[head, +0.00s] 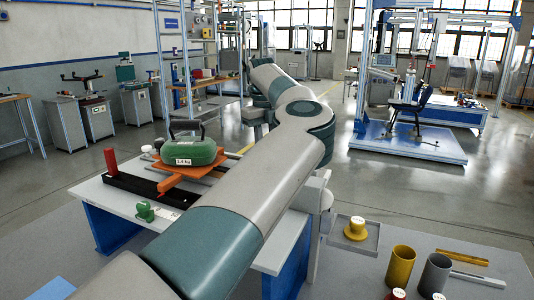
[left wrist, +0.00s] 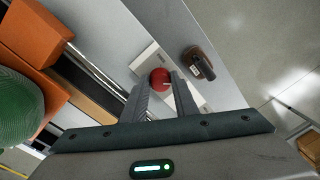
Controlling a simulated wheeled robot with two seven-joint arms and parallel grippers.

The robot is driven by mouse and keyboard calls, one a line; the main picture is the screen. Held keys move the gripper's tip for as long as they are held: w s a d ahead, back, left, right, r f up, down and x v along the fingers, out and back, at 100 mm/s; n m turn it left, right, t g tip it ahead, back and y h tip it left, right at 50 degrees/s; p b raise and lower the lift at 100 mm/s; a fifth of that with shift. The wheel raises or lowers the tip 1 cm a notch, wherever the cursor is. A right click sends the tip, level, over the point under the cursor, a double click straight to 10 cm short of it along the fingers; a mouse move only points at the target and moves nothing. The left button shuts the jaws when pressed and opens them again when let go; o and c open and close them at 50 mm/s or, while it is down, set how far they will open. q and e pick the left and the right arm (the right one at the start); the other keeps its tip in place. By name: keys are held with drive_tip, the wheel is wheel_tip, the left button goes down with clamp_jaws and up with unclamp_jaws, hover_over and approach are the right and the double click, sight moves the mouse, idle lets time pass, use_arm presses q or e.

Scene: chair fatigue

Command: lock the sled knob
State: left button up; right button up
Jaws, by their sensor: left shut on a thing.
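A round red knob (left wrist: 159,77) sits on a pale plate in the left wrist view. My left gripper (left wrist: 159,84) has one finger on each side of it and is shut on it. The orange sled (head: 185,165) rides on a black rail (head: 130,190) on the table and carries a green weight (head: 200,153) marked 1.4 kg. In the left wrist view the sled (left wrist: 35,35) and the weight (left wrist: 15,105) are at the left. In the head view my left arm hides the knob and the gripper's fingers. My right gripper is out of view.
A red upright post (head: 111,162) stands at the rail's left end. A small green part (head: 148,212) lies on the front of the table. A dark labelled object (left wrist: 199,62) is right of the knob. A yellow weight (head: 356,229) and two cups (head: 401,267) stand at the lower right.

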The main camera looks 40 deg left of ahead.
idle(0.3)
use_arm(q)
drive_tip(key=o, duration=1.1)
drive_tip(key=shift+c, duration=0.2)
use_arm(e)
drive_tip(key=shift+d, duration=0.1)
use_arm(q)
drive_tip(key=shift+r, duration=0.1)
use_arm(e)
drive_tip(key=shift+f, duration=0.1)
use_arm(q)
drive_tip(key=shift+r, duration=0.45)
wheel_tip(320, 180, up, 6)
drive_tip(key=shift+s+a+f+b, duration=0.1)
drive_tip(key=shift+s+f+b, duration=0.05)
drive_tip(key=shift+f+b, duration=0.15)
wheel_tip(320, 180, up, 11)
drive_tip(key=p, duration=0.2)
drive_tip(key=shift+s, duration=0.4)
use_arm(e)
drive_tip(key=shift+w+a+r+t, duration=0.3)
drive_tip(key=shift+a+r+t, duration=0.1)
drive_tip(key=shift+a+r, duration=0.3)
